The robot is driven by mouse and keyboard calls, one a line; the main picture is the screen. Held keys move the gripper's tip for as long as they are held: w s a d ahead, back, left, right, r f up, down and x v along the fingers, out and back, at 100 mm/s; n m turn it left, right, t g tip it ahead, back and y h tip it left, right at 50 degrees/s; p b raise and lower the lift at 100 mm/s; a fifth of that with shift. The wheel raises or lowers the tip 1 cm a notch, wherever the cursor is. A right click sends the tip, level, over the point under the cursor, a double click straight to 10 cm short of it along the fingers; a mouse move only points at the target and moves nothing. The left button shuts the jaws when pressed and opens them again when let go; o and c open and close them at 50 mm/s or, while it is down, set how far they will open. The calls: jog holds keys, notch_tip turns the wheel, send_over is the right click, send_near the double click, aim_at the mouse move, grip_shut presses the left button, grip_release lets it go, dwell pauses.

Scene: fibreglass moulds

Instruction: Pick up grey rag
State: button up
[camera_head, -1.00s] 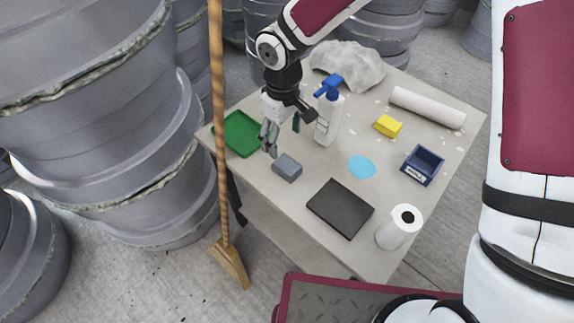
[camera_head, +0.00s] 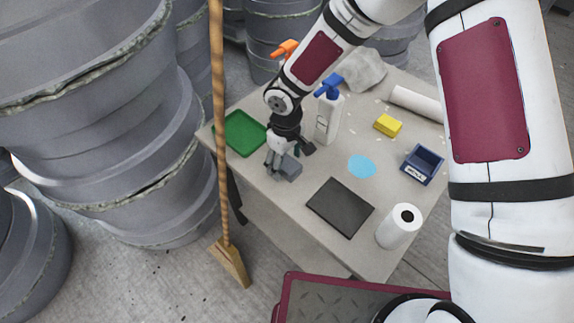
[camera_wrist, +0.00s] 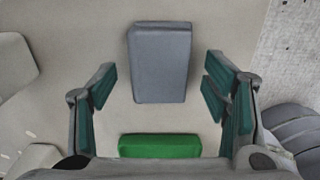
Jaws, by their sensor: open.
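The grey rag (camera_head: 290,169) looks like a folded, block-shaped pad lying flat near the table's left edge. It also shows in the wrist view (camera_wrist: 160,63), upper middle, with its long side running up and down the picture. My gripper (camera_head: 279,161) is open and empty, pointing down close to the rag. In the wrist view my fingers (camera_wrist: 158,88) stand apart to the left and right of the rag's lower part, with a gap on each side. In the head view my fingers partly hide the rag's left side. The exact height above it cannot be told.
A green tray (camera_head: 241,134) lies behind the rag. A spray bottle (camera_head: 328,117) stands close to my gripper. A yellow sponge (camera_head: 388,125), blue disc (camera_head: 361,167), dark panel (camera_head: 340,206), blue bin (camera_head: 422,165) and paper roll (camera_head: 399,226) are farther right. A broom (camera_head: 222,150) leans left.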

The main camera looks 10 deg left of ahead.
aim_at(287, 164)
jog(key=c, duration=1.2)
jog(key=shift+r, duration=0.45)
jog(key=r, duration=0.3)
jog(key=shift+s+d, duration=0.15)
jog(key=shift+s, duration=0.15)
jog(key=s+d, duration=0.2)
jog(key=s, duration=0.2)
jog(key=s+d+b, duration=0.1)
jog(key=s, duration=0.4)
jog(key=s+d+r, duration=0.1)
jog(key=s+d, duration=0.1)
jog(key=s, duration=0.3)
jog(key=shift+s+d, duration=0.2)
jog(key=shift+d, duration=0.1)
